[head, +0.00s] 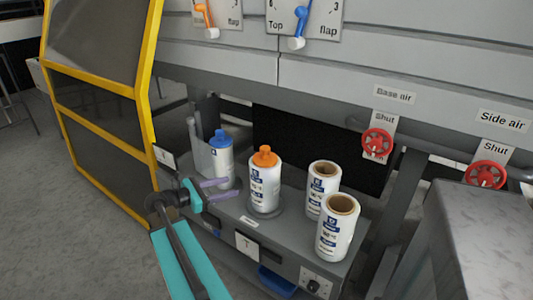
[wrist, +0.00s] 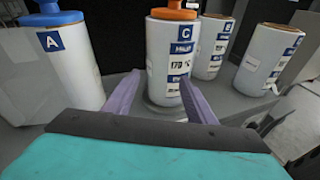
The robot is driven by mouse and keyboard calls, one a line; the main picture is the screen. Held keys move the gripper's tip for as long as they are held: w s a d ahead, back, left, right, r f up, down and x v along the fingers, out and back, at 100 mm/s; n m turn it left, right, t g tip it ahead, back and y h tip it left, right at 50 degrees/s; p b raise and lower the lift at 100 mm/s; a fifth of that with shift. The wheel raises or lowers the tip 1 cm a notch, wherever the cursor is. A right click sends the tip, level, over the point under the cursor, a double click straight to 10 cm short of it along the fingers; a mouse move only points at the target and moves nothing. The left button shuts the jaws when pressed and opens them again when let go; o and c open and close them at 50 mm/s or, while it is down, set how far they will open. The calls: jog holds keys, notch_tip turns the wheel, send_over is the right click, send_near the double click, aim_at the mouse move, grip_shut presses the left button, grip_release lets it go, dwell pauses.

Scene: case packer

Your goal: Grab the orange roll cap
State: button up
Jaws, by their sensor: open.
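The orange roll cap (head: 264,156) sits on top of a white labelled roll (head: 264,188), which stands upright on a round base on the grey shelf. In the wrist view the cap's lower part (wrist: 174,14) shows at the top edge, above the roll marked C (wrist: 172,60). My gripper (head: 230,189) is open and empty, left of this roll and lower than the cap. In the wrist view its purple fingers (wrist: 158,98) point at the lower part of the roll. I cannot tell whether they touch it.
A roll with a blue cap (head: 220,138) stands left of the orange-capped one, close to my gripper. Two uncapped rolls (head: 322,190) (head: 337,226) stand to the right. A yellow-framed guard door (head: 150,95) is at the left. Red valve wheels (head: 377,142) are at the right.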

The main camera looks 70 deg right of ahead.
aim_at(262, 148)
jog(key=s+d+r+g, duration=0.1)
jog(key=s+d+r, duration=0.1)
jog(key=r, duration=0.4)
jog(key=s+d+r+g+p, duration=0.1)
jog(key=s+d+r, duration=0.1)
jog(key=r, duration=0.4)
jog(key=shift+s+g+h, duration=0.35)
jog(key=shift+g+h, duration=0.05)
jog(key=shift+d, duration=0.1)
jog(key=shift+p+x, duration=0.35)
jog(key=shift+x, duration=3.9)
jog(key=shift+f, duration=0.1)
jog(key=shift+p+x, duration=0.4)
jog(key=shift+x, duration=2.2)
jog(key=shift+f, duration=0.15)
jog(key=shift+c, duration=0.2)
jog(key=c, duration=1.2)
